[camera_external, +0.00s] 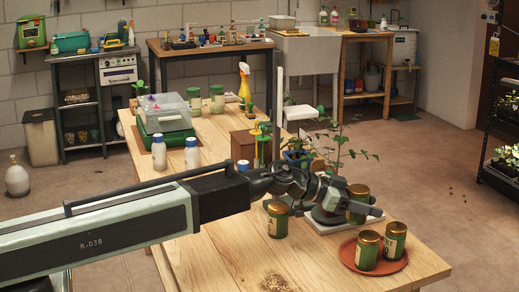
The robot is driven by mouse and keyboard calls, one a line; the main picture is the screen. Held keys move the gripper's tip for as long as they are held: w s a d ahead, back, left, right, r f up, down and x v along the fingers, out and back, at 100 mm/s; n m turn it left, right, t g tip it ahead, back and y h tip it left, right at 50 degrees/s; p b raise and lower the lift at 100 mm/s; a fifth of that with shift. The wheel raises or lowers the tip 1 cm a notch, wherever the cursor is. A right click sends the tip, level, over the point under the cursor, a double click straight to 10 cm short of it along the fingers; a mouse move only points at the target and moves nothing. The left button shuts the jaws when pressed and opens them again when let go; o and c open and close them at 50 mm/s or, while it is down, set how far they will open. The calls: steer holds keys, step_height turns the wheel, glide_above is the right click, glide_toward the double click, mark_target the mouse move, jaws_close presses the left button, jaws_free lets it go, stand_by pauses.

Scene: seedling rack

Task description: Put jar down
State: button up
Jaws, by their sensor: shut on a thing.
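Several green jars with gold lids stand near the front of the wooden table. My gripper (356,204) is shut on one green jar (357,192), which is upright and partly covered by the fingers. This held jar is at the right side of a pale square base with a dark round top (326,222); I cannot tell whether it touches anything below. Two more jars (367,251) (395,241) stand on a round terracotta saucer (349,258) at the front right. Another jar (277,220) stands on the bare table, left of my gripper and just below my arm.
The wooden table (335,268) has free room in front, with a small scatter of crumbs (275,282). Behind my arm are a leafy plant (330,150), white bottles (192,155), a clear-lidded green box (168,118) and a yellow spray bottle (244,80).

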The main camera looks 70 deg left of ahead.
step_height(320, 180, down, 8)
steer(key=b, duration=0.6)
steer(key=shift+f, duration=0.1)
steer(key=shift+r, duration=0.25)
steer(key=shift+f, duration=0.15)
steer(key=o, duration=1.2)
steer(key=shift+c, duration=0.2)
steer(key=shift+s+a+r, duration=0.1)
steer(key=shift+s+r, duration=0.2)
steer(key=shift+r, duration=0.05)
steer(key=p+v, duration=0.4)
steer(key=v, duration=0.7)
steer(key=shift+s, duration=0.15)
